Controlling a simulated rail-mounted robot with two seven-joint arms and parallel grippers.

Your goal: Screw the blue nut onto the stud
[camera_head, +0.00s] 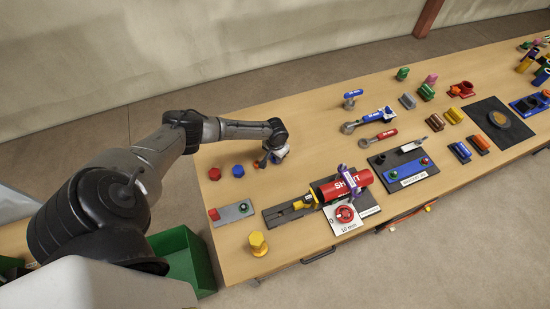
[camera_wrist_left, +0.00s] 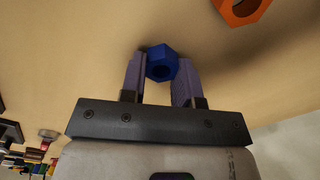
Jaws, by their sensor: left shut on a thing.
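My left gripper (camera_head: 272,157) is low over the table near its far left edge in the head view. The held nut cannot be made out clearly in the head view. An orange nut (camera_wrist_left: 240,8) shows at the top of the wrist view, apart from the gripper. I cannot clearly pick out the stud. My right gripper is not in view.
A blue piece (camera_head: 238,170) and a red piece (camera_head: 214,173) stand left of the gripper. A yellow knob (camera_head: 258,243) is near the front edge. Bare wood lies around the gripper.

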